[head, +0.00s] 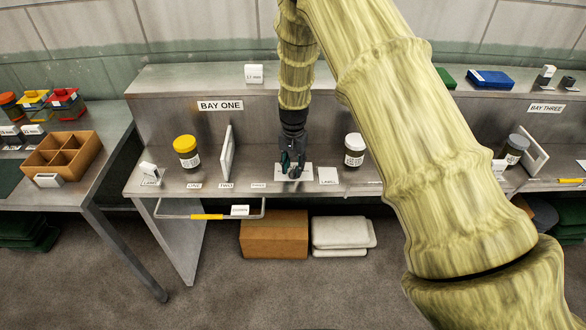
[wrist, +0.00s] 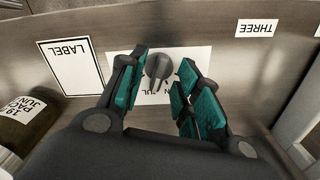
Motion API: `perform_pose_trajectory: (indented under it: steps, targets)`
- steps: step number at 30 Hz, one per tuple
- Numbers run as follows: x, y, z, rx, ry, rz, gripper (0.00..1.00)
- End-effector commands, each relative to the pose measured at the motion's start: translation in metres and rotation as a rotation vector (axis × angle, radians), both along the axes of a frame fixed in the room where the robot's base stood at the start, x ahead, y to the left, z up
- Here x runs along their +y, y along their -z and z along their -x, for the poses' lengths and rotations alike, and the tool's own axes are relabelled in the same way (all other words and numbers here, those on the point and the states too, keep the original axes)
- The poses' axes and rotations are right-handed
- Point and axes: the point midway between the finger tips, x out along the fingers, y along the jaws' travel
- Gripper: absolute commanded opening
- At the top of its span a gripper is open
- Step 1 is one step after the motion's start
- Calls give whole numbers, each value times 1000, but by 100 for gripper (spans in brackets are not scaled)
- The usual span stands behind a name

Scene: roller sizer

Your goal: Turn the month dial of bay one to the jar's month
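The month dial is a small grey knob (wrist: 158,67) on a white card (wrist: 185,54) fixed to the bench of bay one. Part of "JUL" shows upside down on the card; other lettering is hidden by my fingers. My gripper (wrist: 162,72) is open, one green-padded finger on each side of the knob, with gaps visible. In the head view my gripper (head: 292,170) points down over the card and hides the knob. A white-lidded jar (head: 354,150) stands to the right; in the wrist view its label (wrist: 18,118) appears to read "JUN", partly cut off.
A yellow-lidded jar (head: 186,151) and an upright white panel (head: 226,153) stand left of my gripper. A LABEL card (head: 328,175) lies just to its right. A rail with a yellow grip (head: 207,217) runs along the bench front. The back shelf (head: 190,77) is behind.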

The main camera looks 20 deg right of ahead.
Motion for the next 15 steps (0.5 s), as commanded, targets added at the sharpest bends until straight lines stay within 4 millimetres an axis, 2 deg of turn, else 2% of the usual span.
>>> perform_pose_trajectory:
  steps: [9,15]
  targets:
    - [0,-58,-1,-2,-1,0,33]
    - [0,-88,-1,-2,-1,0,33]
